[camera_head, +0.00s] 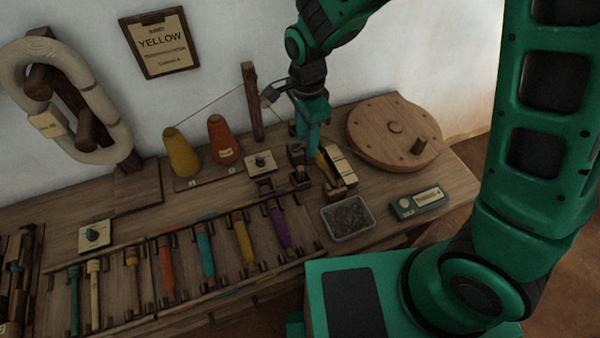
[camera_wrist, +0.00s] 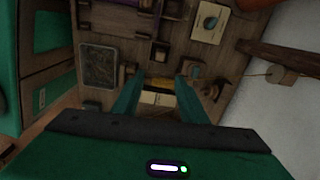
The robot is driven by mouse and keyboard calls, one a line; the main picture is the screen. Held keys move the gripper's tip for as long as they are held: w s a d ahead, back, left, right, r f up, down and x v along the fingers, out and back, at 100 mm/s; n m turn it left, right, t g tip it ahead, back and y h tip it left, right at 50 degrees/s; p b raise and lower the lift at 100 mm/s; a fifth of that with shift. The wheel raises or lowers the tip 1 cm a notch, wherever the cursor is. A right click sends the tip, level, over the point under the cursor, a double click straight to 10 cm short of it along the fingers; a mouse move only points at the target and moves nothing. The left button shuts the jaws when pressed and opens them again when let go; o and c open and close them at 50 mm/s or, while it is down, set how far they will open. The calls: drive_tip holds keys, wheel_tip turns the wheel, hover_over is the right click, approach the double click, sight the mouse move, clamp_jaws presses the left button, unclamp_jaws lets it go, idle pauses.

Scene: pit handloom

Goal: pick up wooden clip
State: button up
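My gripper (camera_head: 307,140) points down over the back of the bench, left of the round wooden disc. In the wrist view my gripper (camera_wrist: 160,82) has its two teal fingers apart, with no object visibly clamped between them. A small brown wooden piece (camera_wrist: 212,91) lies beside the right finger. I cannot tell for certain which piece is the wooden clip.
An upright post (camera_head: 252,102) with a thread and two yarn cones (camera_head: 181,153) stand left of my gripper. The large wooden disc (camera_head: 394,130) is right. A tray (camera_head: 348,217) and a grey device (camera_head: 419,203) lie in front. Racked coloured bobbins fill the front left.

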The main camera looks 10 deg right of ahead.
drive_tip(key=shift+s+a+f, duration=0.15)
drive_tip(key=shift+a+f, duration=0.65)
drive_tip(key=shift+a, duration=0.1)
hover_over(300, 168)
drive_tip(key=f, duration=0.4)
drive_tip(key=shift+w+f, duration=0.2)
drive_tip(key=shift+f, duration=0.05)
drive_tip(key=shift+s+f, duration=0.1)
drive_tip(key=shift+f, duration=2.7)
clamp_jaws()
